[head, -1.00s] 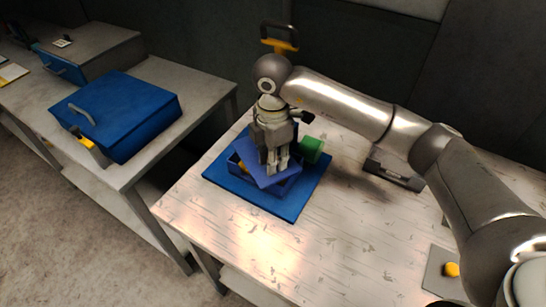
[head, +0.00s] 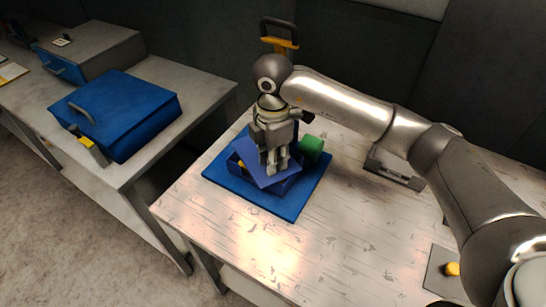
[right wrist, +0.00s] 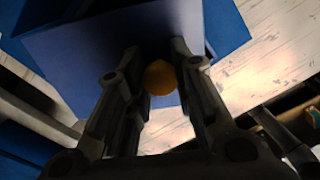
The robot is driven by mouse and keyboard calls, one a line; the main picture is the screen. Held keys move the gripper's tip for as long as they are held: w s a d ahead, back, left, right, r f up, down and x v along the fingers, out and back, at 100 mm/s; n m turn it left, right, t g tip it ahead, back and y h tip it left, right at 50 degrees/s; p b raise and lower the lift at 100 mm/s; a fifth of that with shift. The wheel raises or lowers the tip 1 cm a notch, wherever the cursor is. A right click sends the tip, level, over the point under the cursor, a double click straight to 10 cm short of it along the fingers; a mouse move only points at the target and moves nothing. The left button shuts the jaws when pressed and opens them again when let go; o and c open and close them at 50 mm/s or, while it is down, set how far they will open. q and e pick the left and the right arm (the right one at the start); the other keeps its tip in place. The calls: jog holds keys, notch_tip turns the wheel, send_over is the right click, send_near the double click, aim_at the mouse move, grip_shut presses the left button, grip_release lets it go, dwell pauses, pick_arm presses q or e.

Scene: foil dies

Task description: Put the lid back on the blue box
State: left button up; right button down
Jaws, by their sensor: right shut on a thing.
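The blue box (head: 285,187) stands on a flat blue mat (head: 310,195) on the light, worn table. Its blue lid (head: 256,165) lies askew over the box opening, turned against the box walls and leaving a corner open. Whether the lid touches the rim is unclear. My right gripper (head: 273,168) comes down from above, shut on the lid's knob. In the right wrist view, the round orange knob (right wrist: 160,78) sits between the two fingers, with the lid (right wrist: 105,55) behind it. My left gripper is out of view.
A green object (head: 312,148) is close to the right of my gripper. A grey metal fixture (head: 394,169) and a plate with a yellow knob (head: 452,269) lie farther right. A larger blue case (head: 125,110) stands on the left table. The front of the table is clear.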

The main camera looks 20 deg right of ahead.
jog(key=c, duration=1.2)
grip_release()
jog(key=shift+o, duration=0.2)
jog(key=o, duration=0.5)
jog(key=shift+r, duration=0.1)
jog(key=shift+r+p, duration=2.2)
jog(key=shift+r, duration=1.2)
